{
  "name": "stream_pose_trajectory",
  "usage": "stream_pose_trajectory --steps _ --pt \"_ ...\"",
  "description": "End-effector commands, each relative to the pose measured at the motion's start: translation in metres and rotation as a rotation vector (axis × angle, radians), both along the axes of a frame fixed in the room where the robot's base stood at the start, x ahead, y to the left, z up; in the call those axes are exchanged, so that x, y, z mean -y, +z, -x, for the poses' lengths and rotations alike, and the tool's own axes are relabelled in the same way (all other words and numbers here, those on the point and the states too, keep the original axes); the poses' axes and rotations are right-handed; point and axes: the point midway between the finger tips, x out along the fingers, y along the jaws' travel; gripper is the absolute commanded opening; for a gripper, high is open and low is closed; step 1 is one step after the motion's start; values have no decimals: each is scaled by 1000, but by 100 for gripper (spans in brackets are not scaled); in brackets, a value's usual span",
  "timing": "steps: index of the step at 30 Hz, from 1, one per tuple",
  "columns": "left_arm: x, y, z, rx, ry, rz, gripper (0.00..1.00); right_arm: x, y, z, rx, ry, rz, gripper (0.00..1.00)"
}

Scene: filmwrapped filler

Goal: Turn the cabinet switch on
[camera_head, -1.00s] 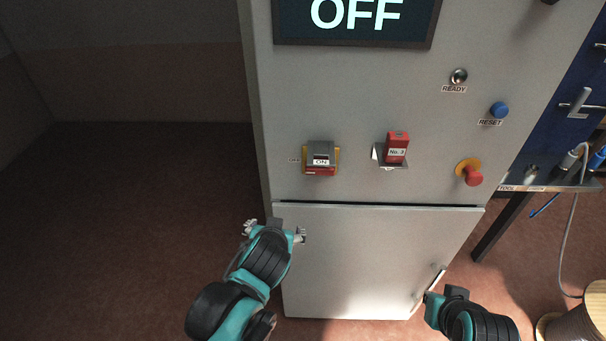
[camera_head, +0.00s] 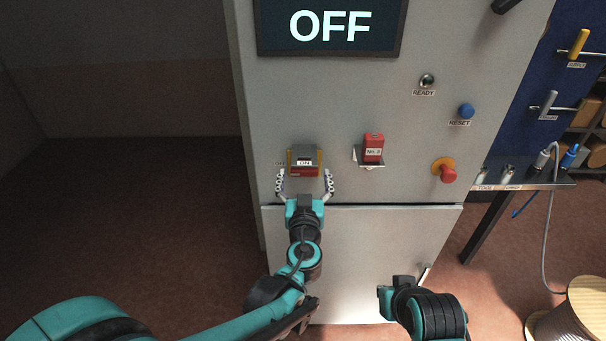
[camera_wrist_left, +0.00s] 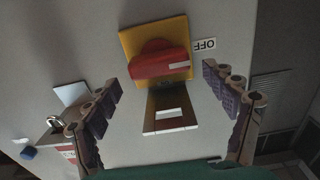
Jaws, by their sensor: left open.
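The cabinet switch (camera_head: 304,171) is a red handle on a yellow plate, with a grey piece marked ON at it, on the grey cabinet front. In the left wrist view the red handle (camera_wrist_left: 160,65) lies across the yellow plate (camera_wrist_left: 152,36), with an OFF label beside it. The cabinet display (camera_head: 330,27) reads OFF. My left gripper (camera_head: 304,180) is open, its fingers on either side of the switch's lower part; contact cannot be told. In the wrist view the fingers stand apart around the grey piece (camera_wrist_left: 170,108). My right arm shows at lower right; its fingertips are not clear.
Right of the switch are a red No. 3 block (camera_head: 373,148) on a small bracket, a red emergency knob (camera_head: 447,173), a blue RESET button (camera_head: 466,111) and a READY knob (camera_head: 427,80). A cable reel (camera_head: 580,312) stands at lower right. The floor at left is clear.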

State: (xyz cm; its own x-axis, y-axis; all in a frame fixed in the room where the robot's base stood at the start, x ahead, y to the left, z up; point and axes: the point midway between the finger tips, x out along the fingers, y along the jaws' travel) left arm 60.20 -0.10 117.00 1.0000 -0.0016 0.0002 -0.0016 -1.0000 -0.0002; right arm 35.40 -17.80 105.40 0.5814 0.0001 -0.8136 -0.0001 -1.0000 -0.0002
Motion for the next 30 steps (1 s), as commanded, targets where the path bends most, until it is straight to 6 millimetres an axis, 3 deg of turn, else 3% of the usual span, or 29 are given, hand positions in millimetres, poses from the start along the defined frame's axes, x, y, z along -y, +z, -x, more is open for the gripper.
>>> stream_pose_trajectory --steps 5,13,14,19,30 --pt "-1 0 -16 0 2 0 84 0 -3 0 0 0 0 0" --pt "-1 0 -19 -1 1 0 84 0 -3 0 0 0 0 0" --pt "-1 0 -19 -1 1 0 82 0 -3 0 0 0 0 0" --pt "-1 0 -18 -1 1 0 37 0 -3 0 0 0 0 0" --pt "0 0 -18 -1 1 -35 35 0 -3 0 0 0 0 0"
